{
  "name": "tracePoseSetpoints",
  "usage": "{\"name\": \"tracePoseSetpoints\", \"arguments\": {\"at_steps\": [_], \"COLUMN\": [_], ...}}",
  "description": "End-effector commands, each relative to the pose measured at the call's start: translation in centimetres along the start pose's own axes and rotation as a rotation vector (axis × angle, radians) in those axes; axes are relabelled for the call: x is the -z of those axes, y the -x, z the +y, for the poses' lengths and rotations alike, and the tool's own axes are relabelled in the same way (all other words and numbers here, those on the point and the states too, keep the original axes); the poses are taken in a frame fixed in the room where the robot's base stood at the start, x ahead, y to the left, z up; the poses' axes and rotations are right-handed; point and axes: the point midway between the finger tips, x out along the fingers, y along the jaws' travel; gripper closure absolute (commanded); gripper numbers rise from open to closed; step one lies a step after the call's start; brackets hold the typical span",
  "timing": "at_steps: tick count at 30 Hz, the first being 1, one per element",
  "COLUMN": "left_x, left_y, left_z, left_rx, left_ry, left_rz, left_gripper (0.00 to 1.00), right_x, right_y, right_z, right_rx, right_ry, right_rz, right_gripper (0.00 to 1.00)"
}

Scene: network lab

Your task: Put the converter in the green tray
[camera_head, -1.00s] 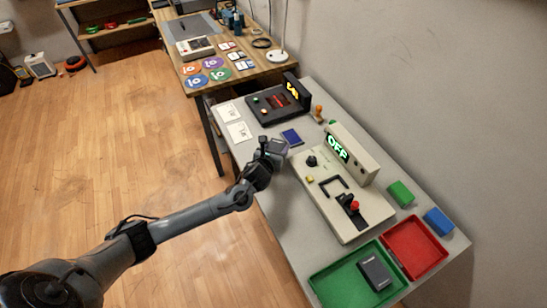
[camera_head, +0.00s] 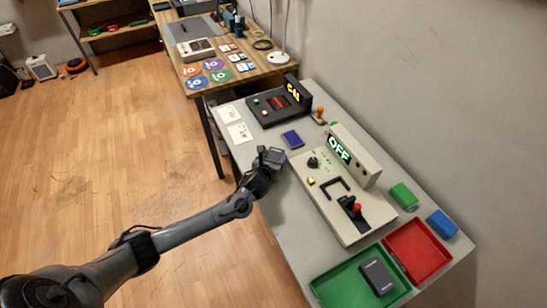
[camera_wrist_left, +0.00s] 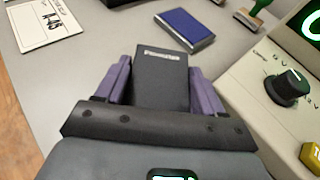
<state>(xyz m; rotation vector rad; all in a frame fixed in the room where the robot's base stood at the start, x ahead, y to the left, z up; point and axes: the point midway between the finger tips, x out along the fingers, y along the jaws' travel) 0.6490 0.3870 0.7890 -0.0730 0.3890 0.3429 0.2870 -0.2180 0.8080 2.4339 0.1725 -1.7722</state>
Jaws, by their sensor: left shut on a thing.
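My left gripper (camera_head: 274,156) is shut on a dark box with blurred white lettering, held over the left edge of the grey table in the head view. In the left wrist view the box (camera_wrist_left: 160,80) sits between the two purple fingers (camera_wrist_left: 160,84). Its lettering is too blurred to read surely, so I cannot confirm it is the converter. The green tray (camera_head: 335,290) is at the near end of the table. A similar dark box (camera_head: 377,275) lies in it. My right gripper is not in view.
A beige device (camera_head: 345,205) with an "OFF" display and a red-knobbed lever stands between gripper and tray. A red tray (camera_head: 418,250) adjoins the green one. Green (camera_head: 403,196) and blue (camera_head: 441,223) blocks lie behind. A blue box (camera_head: 292,139) lies near the gripper.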

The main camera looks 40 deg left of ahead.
Motion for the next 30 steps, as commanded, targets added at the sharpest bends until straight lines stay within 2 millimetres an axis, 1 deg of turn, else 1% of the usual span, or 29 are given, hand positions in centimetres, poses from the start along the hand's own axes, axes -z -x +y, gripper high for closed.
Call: {"name": "tracePoseSetpoints", "arguments": {"at_steps": [1, 3, 11, 14, 17, 20, 30], "left_x": [0.1, 0.1, 0.0, -0.3, -0.4, -0.5, -0.4], "left_y": [0.0, 0.0, 0.0, 0.1, 1.0, 2.5, 8.6], "left_z": [0.0, 0.0, 0.0, 0.0, 0.1, 0.1, 0.0], "left_rx": [0.0, 0.0, 0.0, 0.0, -0.001, 0.001, 0.002], "left_ry": [-0.001, 0.0, 0.0, 0.001, -0.001, -0.002, -0.001], "left_rz": [0.0, 0.0, 0.0, 0.0, -0.001, -0.001, 0.001], "left_gripper": [0.29, 0.21, 0.21, 0.21, 0.21, 0.21, 0.21], "right_x": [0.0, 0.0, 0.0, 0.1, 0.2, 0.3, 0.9], "right_y": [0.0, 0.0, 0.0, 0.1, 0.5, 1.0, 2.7], "right_z": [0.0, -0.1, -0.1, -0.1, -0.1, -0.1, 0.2], "right_rx": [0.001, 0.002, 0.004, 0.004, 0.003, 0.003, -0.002], "right_ry": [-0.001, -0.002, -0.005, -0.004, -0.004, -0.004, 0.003], "right_rz": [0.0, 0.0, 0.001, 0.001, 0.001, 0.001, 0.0], "right_gripper": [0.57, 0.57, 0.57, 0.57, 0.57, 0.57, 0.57]}}
